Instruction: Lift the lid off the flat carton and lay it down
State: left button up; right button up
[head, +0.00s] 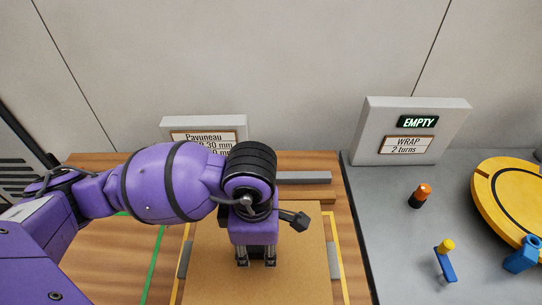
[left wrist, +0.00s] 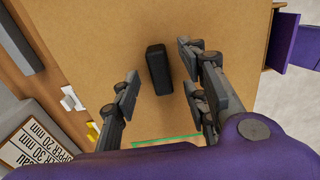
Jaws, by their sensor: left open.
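The flat carton's brown lid (head: 298,270) lies flat and level on the wooden table, inside a yellow outline. A black block-shaped handle (left wrist: 158,70) stands on the lid in the left wrist view. In the head view my left arm hides it. My left gripper (head: 256,260) points down over the lid. In the left wrist view the left gripper (left wrist: 162,90) is open, its fingers apart on either side of the handle's near end, with gaps to both. I cannot tell its exact height above the lid. My right gripper is in neither view.
A grey bar (head: 302,178) lies behind the carton. A sign (head: 205,133) stands at the back. On the grey surface at right are an "EMPTY" wrap sign (head: 405,130), an orange-black cylinder (head: 420,196), a yellow-topped blue piece (head: 446,262) and a round yellow platform (head: 510,195).

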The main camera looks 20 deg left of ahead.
pick_arm(q)
jog(key=shift+f, duration=1.05)
jog(key=shift+c, duration=0.2)
grip_shut()
jog(key=shift+r, duration=0.1)
